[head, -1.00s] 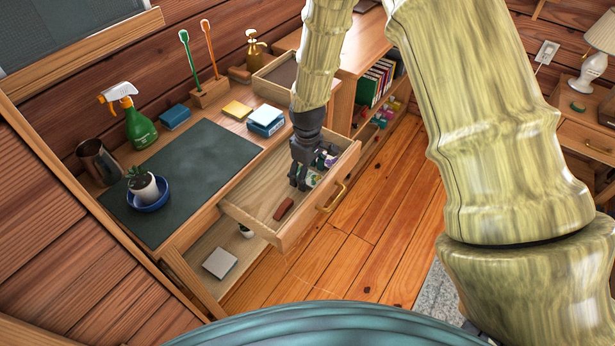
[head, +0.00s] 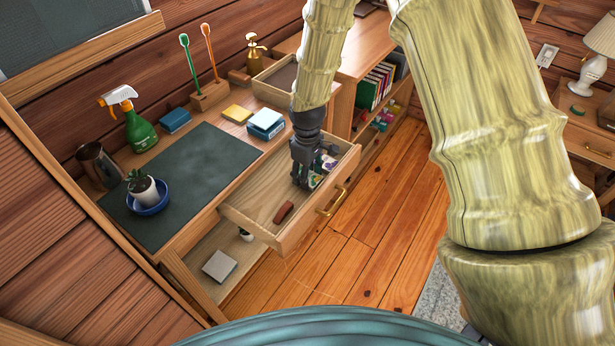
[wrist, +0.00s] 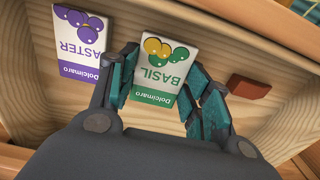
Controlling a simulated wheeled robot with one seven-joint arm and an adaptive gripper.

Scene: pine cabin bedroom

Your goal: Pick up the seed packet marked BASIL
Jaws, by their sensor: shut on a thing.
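The seed packet marked BASIL (wrist: 163,70) is white with a green band and yellow and green dots. It stands between the fingers of my gripper (wrist: 165,98) in the wrist view. My gripper is shut on it inside the open drawer, low over the drawer floor. In the head view, my gripper (head: 304,178) reaches down into the drawer (head: 247,205), and the packets there are small and partly hidden by it.
A packet marked ASTER (wrist: 80,42), white and purple, lies left of BASIL in the wrist view. A red-brown block (wrist: 249,86) lies to the right; it also shows in the head view (head: 284,212). The drawer walls surround them. The desk mat (head: 195,180) holds a potted plant (head: 147,190).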

